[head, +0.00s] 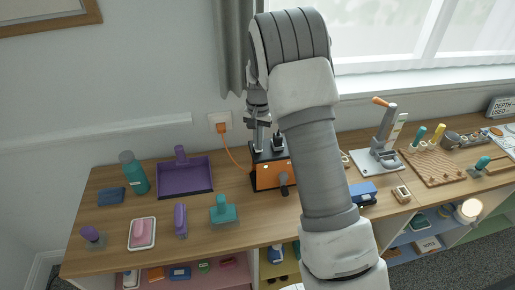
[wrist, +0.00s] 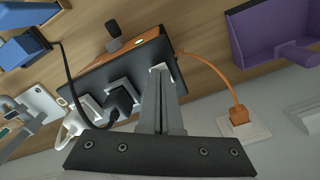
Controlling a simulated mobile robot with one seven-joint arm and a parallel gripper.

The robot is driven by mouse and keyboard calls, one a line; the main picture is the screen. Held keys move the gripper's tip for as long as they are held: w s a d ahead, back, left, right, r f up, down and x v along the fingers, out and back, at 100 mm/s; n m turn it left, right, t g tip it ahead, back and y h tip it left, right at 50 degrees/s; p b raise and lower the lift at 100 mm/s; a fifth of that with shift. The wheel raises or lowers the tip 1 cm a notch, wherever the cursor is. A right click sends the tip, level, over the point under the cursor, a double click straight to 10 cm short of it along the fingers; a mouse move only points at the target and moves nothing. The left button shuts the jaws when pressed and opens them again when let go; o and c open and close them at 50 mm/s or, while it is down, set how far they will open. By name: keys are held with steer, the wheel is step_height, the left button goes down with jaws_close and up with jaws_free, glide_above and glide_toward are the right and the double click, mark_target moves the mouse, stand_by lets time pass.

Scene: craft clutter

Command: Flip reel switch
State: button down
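The reel is an orange box with a black top (head: 268,178), standing at the back of the wooden counter. An orange cable (head: 236,158) joins it to the wall socket. In the wrist view its black top (wrist: 95,78) carries pale sockets, one with a black plug (wrist: 122,97) in it. My gripper (head: 260,147) points down at the left part of the black top. In the wrist view its fingers (wrist: 160,78) are together, with nothing seen between them. Their tips are at or just above a small pale part at the panel's edge. They hide most of it, so I cannot make out the switch or its position.
A purple dustpan (head: 185,178) lies left of the reel, and a teal bottle (head: 134,172) stands farther left. A teal-handled tool (head: 223,210) stands in front. A blue stapler-like object (head: 364,193) and a lever press (head: 384,148) are to the right. A black cord crosses near the box.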

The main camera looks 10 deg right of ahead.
steer(key=shift+f, duration=0.25)
steer(key=shift+r, duration=0.15)
steer(key=shift+r+p, duration=2.15)
steer(key=shift+r, duration=1.25)
